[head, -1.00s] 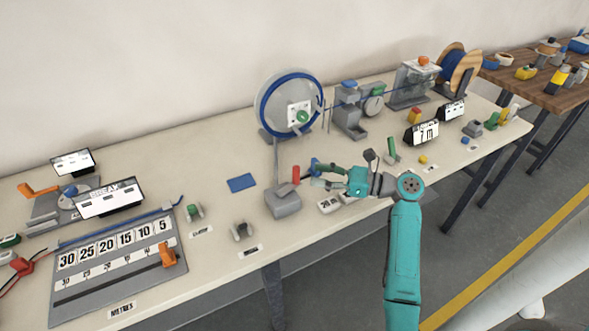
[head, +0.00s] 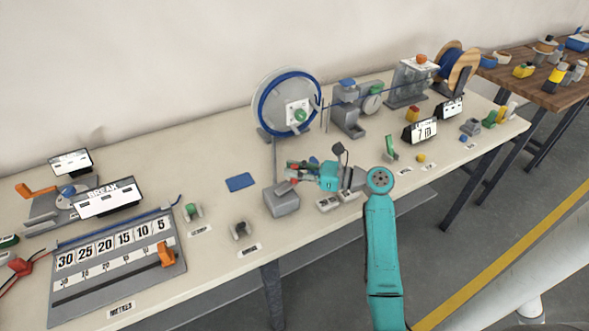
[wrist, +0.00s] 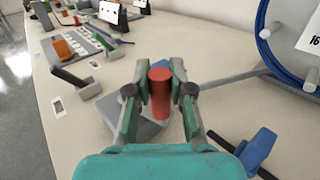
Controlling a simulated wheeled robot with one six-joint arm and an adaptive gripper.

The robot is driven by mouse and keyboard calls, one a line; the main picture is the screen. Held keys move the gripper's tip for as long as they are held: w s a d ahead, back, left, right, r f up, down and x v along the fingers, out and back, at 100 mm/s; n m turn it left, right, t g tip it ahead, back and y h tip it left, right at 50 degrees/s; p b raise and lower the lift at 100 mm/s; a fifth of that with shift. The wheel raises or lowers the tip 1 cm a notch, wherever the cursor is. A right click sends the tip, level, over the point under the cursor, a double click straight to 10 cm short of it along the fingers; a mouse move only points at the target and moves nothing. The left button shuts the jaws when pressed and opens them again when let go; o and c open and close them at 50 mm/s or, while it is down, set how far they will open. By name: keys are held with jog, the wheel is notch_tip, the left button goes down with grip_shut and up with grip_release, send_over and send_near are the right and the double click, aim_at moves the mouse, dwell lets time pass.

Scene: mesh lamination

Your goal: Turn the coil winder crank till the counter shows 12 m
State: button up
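The coil winder is a grey wheel (head: 260,104) with blue cable around it, standing behind a grey crank base (head: 284,203). The crank's red handle (head: 283,187) shows partly beside my gripper (head: 291,173). In the wrist view the red handle (wrist: 160,95) stands between the two fingers of my gripper (wrist: 159,70). The fingers are open around it, with narrow gaps on both sides. The counter (head: 421,131) at the right reads 7 m. The blue wheel rim also shows at the right of the wrist view (wrist: 265,45).
A blue pad (head: 240,182) lies left of the crank base. A metre board (head: 90,285) with an orange slider fills the left front. A cable spool (head: 463,70) stands at the back right.

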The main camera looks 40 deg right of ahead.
grip_shut()
jog(key=shift+s+h, duration=0.15)
jog(key=shift+h, duration=0.15)
jog(key=m+h, duration=0.1)
jog(key=m+t+h, duration=0.1)
jog(key=shift+s+a+t+h, duration=0.15)
jog(key=shift+s+t+h, duration=0.15)
jog(key=shift+s, duration=0.1)
jog(key=shift+s+a+m+t+h, duration=0.1)
jog(key=shift+s+m+t+h, duration=0.15)
jog(key=shift+m+h, duration=0.6)
jog(key=shift+s+a+m+t+h, duration=0.15)
jog(key=shift+s+m+h, duration=0.3)
jog(key=shift+h, duration=0.7)
jog(key=shift+s+a+m+t+h, duration=0.1)
jog(key=shift+m+t+h, duration=0.1)
jog(key=shift+m+h, duration=0.7)
jog(key=shift+h, duration=0.3)
jog(key=o, duration=0.8)
grip_release()
jog(key=s, duration=1.2)
